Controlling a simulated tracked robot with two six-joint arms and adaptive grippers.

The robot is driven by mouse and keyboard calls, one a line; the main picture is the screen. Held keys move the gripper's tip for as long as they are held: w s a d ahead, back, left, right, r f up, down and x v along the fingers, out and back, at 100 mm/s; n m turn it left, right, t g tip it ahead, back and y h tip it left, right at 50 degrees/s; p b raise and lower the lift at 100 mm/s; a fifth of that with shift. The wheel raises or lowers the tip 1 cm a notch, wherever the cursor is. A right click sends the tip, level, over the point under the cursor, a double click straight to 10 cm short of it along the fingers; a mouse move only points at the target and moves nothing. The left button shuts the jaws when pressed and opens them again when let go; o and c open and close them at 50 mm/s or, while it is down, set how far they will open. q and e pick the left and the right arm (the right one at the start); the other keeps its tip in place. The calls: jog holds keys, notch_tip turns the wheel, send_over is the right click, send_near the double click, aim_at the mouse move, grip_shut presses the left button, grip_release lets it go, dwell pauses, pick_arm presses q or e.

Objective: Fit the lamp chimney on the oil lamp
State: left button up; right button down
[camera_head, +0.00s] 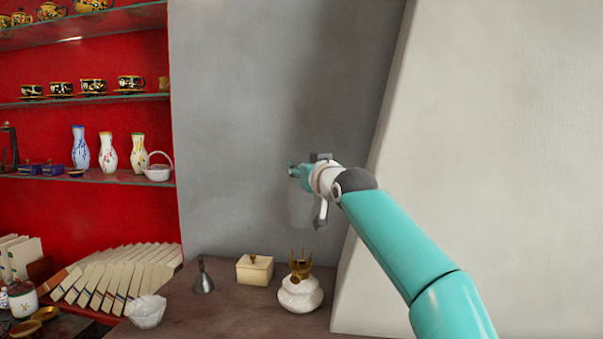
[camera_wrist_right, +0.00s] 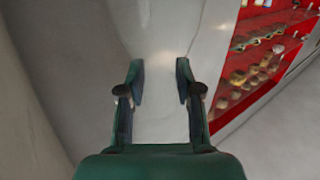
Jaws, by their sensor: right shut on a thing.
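The oil lamp (camera_head: 300,294) stands on the brown tabletop in the head view, with a round white body and a pronged brass burner on top. My right gripper (camera_head: 303,174) is above the lamp, in front of the grey wall. It is shut on the clear glass lamp chimney (camera_head: 300,211), which is faint and hangs below it, apart from the burner. In the right wrist view the pale, see-through chimney (camera_wrist_right: 160,112) lies between the two fingers of my right gripper (camera_wrist_right: 160,72). My left gripper is not in view.
A cream lidded box (camera_head: 254,269), a grey metal funnel (camera_head: 203,277) and a crumpled white object (camera_head: 146,311) stand left of the lamp on the tabletop (camera_head: 235,317). A pale slanted wall (camera_head: 490,150) rises close on the right. Red shelves (camera_head: 110,178) with pottery stand at left.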

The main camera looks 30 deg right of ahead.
aim_at(306, 214)
jog(key=f+b, duration=0.2)
jog(key=f, duration=0.1)
jog(key=shift+w+f, duration=0.3)
jog(key=shift+w, duration=0.1)
jog(key=shift+s+f+b, duration=0.3)
jog(key=shift+f+b, duration=0.35)
jog(key=shift+b, duration=0.3)
jog(key=shift+w+f, duration=0.2)
jog(key=shift+f, duration=0.1)
jog(key=shift+s, duration=0.15)
dwell(0.6)
jog(key=shift+f+b, duration=2.2)
jog(key=shift+f, duration=0.05)
jog(key=c, duration=0.7)
grip_release()
jog(key=shift+r, duration=0.1)
